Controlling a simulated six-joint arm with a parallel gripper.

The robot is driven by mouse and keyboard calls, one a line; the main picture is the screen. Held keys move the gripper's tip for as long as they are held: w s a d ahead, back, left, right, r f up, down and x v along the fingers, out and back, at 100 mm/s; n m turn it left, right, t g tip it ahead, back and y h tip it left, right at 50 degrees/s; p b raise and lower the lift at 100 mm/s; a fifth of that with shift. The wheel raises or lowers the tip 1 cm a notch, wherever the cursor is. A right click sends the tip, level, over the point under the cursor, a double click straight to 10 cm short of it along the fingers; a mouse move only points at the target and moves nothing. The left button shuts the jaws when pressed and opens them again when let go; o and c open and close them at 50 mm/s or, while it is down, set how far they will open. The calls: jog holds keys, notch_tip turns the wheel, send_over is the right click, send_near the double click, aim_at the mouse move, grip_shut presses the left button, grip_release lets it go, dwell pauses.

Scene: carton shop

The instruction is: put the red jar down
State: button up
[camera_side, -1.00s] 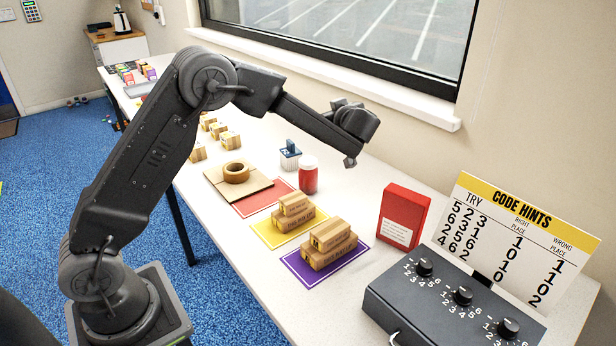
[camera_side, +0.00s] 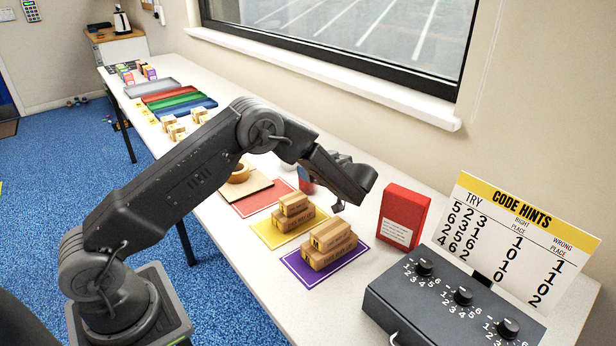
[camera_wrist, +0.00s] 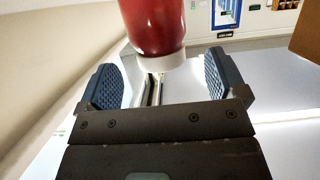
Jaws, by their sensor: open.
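The red jar (camera_side: 306,186) with a white lid stands upright on the table just behind the red mat's right corner; my arm hides most of it in the side view. In the wrist view the jar (camera_wrist: 155,25) is at the top centre, its lid towards my gripper. My gripper (camera_side: 338,206) is low over the table, to the right of the jar and left of the red box. In the wrist view my gripper (camera_wrist: 160,78) has its blue-padded jaws wide apart, with nothing gripped between them; the lid lies near the tips.
The red box (camera_side: 404,217) stands close to the right of my gripper. Small cartons lie on the yellow mat (camera_side: 267,236) and purple mat (camera_side: 301,271). A dial box (camera_side: 395,293) and hint board (camera_side: 515,240) are at the right. The window wall runs behind.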

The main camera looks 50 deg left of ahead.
jog(key=x, duration=0.4)
jog(key=shift+a, duration=0.15)
jog(key=c, duration=1.2)
jog(key=shift+r, duration=0.15)
